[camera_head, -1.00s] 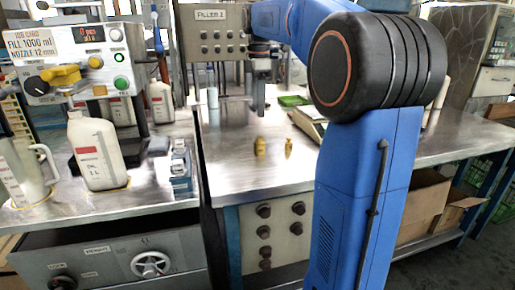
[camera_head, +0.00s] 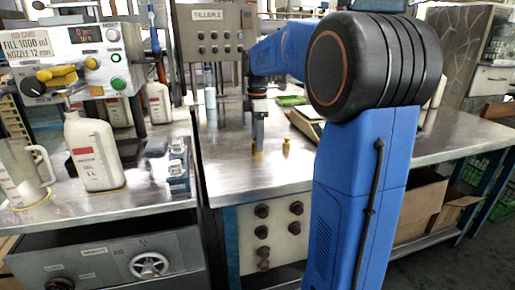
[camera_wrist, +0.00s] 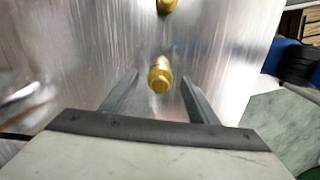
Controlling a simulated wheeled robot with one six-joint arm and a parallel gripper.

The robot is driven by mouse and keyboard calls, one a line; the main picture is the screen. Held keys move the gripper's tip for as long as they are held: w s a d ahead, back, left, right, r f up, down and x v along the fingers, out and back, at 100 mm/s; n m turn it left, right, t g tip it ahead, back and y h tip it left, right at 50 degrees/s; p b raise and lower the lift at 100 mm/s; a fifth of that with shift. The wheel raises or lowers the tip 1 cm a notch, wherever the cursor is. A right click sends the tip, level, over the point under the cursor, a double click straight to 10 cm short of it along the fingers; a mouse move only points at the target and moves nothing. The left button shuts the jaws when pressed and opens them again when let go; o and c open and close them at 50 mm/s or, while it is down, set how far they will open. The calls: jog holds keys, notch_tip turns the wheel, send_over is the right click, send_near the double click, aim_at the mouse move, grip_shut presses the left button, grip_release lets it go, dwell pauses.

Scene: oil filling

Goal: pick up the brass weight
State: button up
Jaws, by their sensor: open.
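Two small brass weights stand on the steel tabletop. One brass weight (camera_wrist: 160,76) is between my open fingers in the wrist view, with a gap on each side. In the head view it is mostly hidden behind my gripper (camera_head: 258,144), which points down over it. The other brass weight (camera_head: 286,147) stands a little to the right; it also shows at the top edge of the wrist view (camera_wrist: 167,5). My gripper is open and holds nothing.
A steel bench (camera_head: 222,172) carries a filler box (camera_head: 208,38) at the back and a green tray (camera_head: 290,100). The bench front is clear.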

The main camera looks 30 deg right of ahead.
jog(key=shift+f, duration=0.4)
grip_shut()
